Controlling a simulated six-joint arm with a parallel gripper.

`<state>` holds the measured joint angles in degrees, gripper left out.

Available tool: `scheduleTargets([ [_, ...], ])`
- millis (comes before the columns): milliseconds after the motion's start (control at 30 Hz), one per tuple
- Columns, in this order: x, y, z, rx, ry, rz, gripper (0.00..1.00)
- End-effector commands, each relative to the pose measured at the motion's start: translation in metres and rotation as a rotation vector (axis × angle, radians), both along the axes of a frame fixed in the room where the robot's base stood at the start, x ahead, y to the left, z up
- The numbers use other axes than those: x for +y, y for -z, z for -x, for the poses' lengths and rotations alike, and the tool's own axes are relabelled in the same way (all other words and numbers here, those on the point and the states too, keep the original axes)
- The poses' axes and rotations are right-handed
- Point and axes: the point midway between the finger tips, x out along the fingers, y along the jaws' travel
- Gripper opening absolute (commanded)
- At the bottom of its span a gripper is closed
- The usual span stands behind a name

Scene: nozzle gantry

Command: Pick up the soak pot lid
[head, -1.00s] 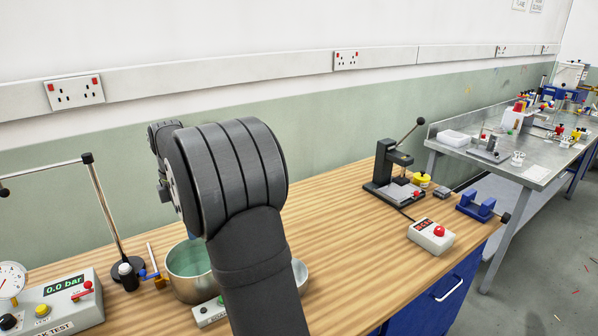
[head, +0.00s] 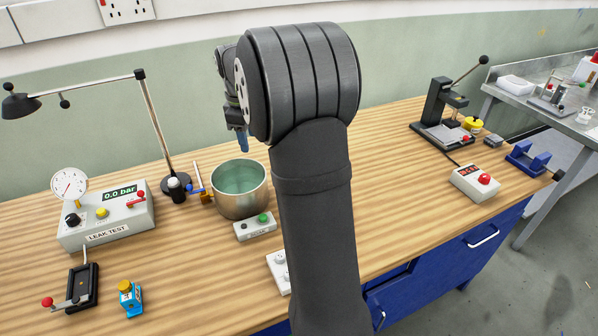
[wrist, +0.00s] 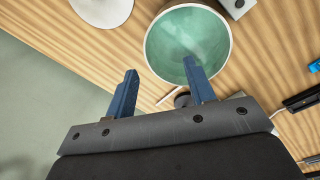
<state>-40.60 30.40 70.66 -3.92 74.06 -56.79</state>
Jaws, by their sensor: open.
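The metal soak pot (head: 240,208) stands open on the wooden bench with pale green inside; its rim and green interior also show in the wrist view (wrist: 188,45). A pale grey-white round piece (wrist: 103,9), which looks like the lid, lies on the bench beside the pot, cut off by the top edge of the wrist view. My arm hides that spot in the head view. My gripper (wrist: 161,74) is open and empty, its two blue fingers apart. In the head view a blue finger (head: 243,140) shows above the pot's far rim.
A control box with a green button (head: 256,228) sits in front of the pot. A lamp (head: 172,186) and the leak tester (head: 108,222) stand to the left. A press (head: 442,115) and a red-button box (head: 474,183) stand to the right.

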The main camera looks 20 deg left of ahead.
Motion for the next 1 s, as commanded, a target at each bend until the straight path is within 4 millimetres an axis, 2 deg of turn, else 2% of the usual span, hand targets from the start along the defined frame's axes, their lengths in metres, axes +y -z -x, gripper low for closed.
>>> scheduleTargets([
  [100, -0.014, 0.004, -0.013, -0.042, 0.251, -0.034, 0.49],
  [600, -0.069, 0.016, -0.061, -0.183, 1.290, -0.283, 0.49],
  [800, -0.084, 0.019, -0.072, -0.204, 1.569, -0.384, 0.49],
  [1000, -0.089, 0.024, -0.077, -0.207, 1.667, -0.420, 0.49],
])
